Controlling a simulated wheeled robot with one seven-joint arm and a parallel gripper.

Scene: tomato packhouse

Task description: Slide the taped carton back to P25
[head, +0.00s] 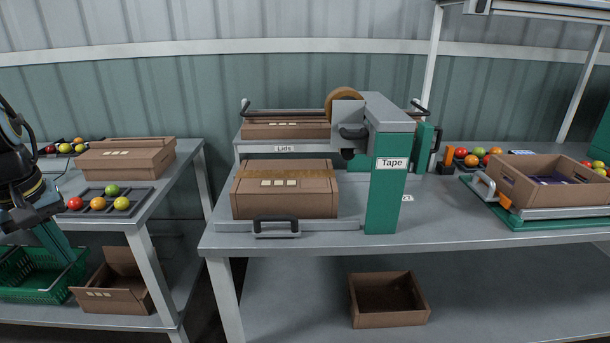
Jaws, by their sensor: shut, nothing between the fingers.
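The taped carton (284,204) is a closed brown box with a tan strip of tape along its top and a pale label. It sits on the grey bench to the left of the tape machine (384,185), which is marked "Tape". A rail with a dark handle (276,226) runs in front of the carton. My gripper (57,242) is at the far left, by the left table, well away from the carton. It looks shut and empty, partly cut off by the picture's edge. No P25 mark is readable.
A rack marked "Lids" (284,149) stands behind the carton. An open carton (550,181) is at the right on a green-based stand. The left table holds another carton (126,161) and a tomato tray (98,208). An empty box (388,318) is on the lower shelf.

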